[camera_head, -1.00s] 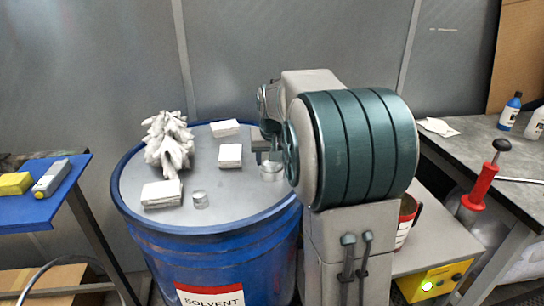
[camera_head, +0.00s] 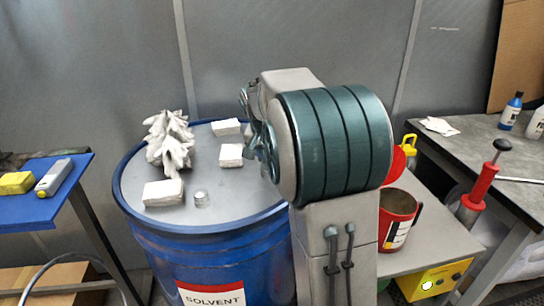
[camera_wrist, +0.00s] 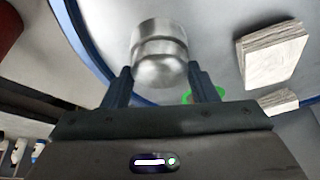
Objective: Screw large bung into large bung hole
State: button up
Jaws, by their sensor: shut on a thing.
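In the wrist view my gripper (camera_wrist: 158,72) is shut on a shiny metal cylinder, the large bung (camera_wrist: 160,45), held between its two fingers. The blue drum (camera_wrist: 217,35) lies behind it, and the bung overlaps the lid near the rim in this view. A green ring (camera_wrist: 190,97) shows on the lid, partly hidden by the right finger; I cannot tell if it is the large bung hole. In the head view the drum (camera_head: 215,258) stands in the middle, and my arm hides the gripper and bung. A smaller metal cylinder (camera_head: 201,198) stands on the lid.
White gloves (camera_head: 169,140) and white blocks (camera_head: 163,192) sit on the lid. A blue table (camera_head: 45,205) is at left. A red can (camera_head: 397,218) stands on a lower surface at right, beside a grey bench (camera_head: 490,165) with bottles.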

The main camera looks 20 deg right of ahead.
jog(key=m, duration=0.3)
jog(key=shift+w+g+h, duration=0.1)
jog(key=shift+g+h, duration=0.3)
jog(key=o, duration=0.8)
jog(key=n+t+y, duration=0.1)
jog(key=n, duration=0.2)
jog(key=shift+n, duration=0.3)
jog(key=shift+d+n+t+y, duration=0.1)
jog(key=shift+n+t+y, duration=0.2)
jog(key=shift+n, duration=0.8)
jog(key=shift+d+n+t+y, duration=0.1)
jog(key=shift+n+y, duration=0.3)
jog(key=shift+n, duration=0.7)
jog(key=shift+a+n+y, duration=0.1)
jog(key=shift+n+y, duration=0.2)
jog(key=shift+n, duration=0.3)
